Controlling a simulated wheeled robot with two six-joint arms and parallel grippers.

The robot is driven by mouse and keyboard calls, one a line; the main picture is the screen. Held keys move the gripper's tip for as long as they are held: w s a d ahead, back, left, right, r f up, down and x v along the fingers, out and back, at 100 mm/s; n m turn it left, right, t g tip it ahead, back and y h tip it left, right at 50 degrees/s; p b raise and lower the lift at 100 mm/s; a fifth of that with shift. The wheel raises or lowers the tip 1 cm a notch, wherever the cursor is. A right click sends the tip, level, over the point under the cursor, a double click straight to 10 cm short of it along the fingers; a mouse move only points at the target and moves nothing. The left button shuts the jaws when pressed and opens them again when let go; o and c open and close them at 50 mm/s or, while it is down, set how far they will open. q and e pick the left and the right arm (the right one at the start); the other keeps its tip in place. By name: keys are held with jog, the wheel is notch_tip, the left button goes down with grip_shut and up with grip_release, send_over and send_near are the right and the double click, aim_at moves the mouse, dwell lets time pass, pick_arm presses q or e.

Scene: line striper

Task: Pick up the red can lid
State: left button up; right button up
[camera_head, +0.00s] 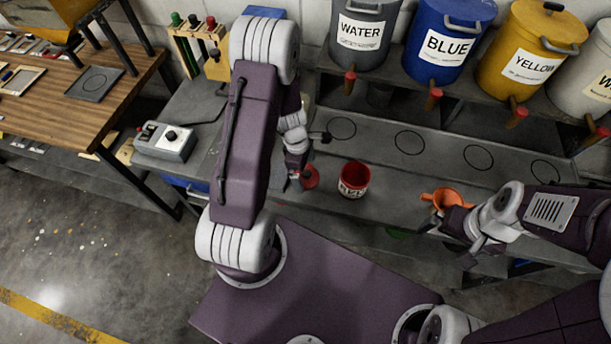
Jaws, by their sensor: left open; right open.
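The red can lid (310,178) is on the grey bench, left of an open red can (354,181) with a white label. My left gripper (298,179) is down at the lid's left side, with its fingers close to the lid. It is open, and I cannot tell whether a finger touches the lid. The arm and wrist hide part of the bench around it. My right gripper (449,241) is open at the front edge of the bench, just in front of an orange funnel-like vessel (447,197).
Grey, blue (446,42), yellow (530,50) and whitish drums with taps stand on the shelf behind. Marked circles (409,142) on the bench below look empty. A grey device with a knob (165,141) is at left, beside a wooden table (110,95).

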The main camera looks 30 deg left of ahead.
aim_at(306, 172)
pick_arm(q)
notch_tip(306, 172, down, 2)
jog(key=shift+a+f, duration=0.1)
jog(key=shift+w+d, duration=0.2)
jog(key=shift+d, duration=0.15)
jog(key=c, duration=0.4)
jog(key=shift+s, duration=0.1)
jog(key=c, duration=0.8)
jog(key=shift+r, duration=0.2)
notch_tip(306, 172, up, 10)
jog(key=shift+f+p, duration=0.1)
jog(key=shift+p, duration=1.05)
